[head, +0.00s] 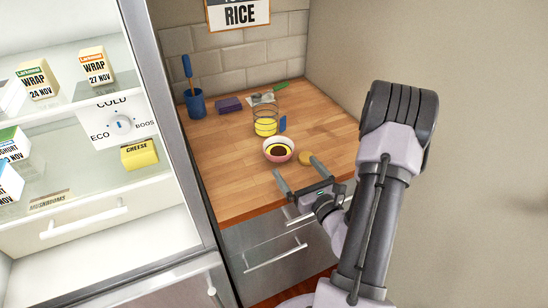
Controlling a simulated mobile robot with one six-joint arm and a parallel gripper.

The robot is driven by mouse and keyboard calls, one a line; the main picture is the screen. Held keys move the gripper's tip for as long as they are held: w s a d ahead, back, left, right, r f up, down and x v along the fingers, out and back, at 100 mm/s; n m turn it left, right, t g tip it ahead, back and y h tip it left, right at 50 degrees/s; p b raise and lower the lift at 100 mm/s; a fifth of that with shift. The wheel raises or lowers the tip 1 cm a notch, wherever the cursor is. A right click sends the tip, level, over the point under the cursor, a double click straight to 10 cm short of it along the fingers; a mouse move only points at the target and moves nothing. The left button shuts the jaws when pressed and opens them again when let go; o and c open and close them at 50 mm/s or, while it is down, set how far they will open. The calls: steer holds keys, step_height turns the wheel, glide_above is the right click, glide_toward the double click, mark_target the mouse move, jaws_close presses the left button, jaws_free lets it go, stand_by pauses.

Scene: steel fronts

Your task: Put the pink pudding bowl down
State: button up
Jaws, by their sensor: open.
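The pink pudding bowl (278,150) stands upright on the wooden counter (228,165). It is pink outside with a pale inside and a dark round patch in the middle. My gripper (296,169) is open at the front edge of the counter, its two fingers pointing toward the back. The bowl is just beyond the fingertips, and the jaws hold nothing. I cannot tell the exact gap between fingertips and bowl.
A glass container with yellow contents (266,125) stands behind the bowl. A blue cup (195,105) and purple block (229,104) are further back. An open fridge (95,150) stands left; the counter's left front is clear.

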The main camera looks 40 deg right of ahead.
mark_target(282, 151)
steer(key=x, duration=0.4)
steer(key=b+x, duration=0.1)
steer(key=x, duration=0.4)
steer(key=shift+w+a, duration=0.2)
steer(key=shift+w, duration=0.05)
steer(key=c, duration=1.2)
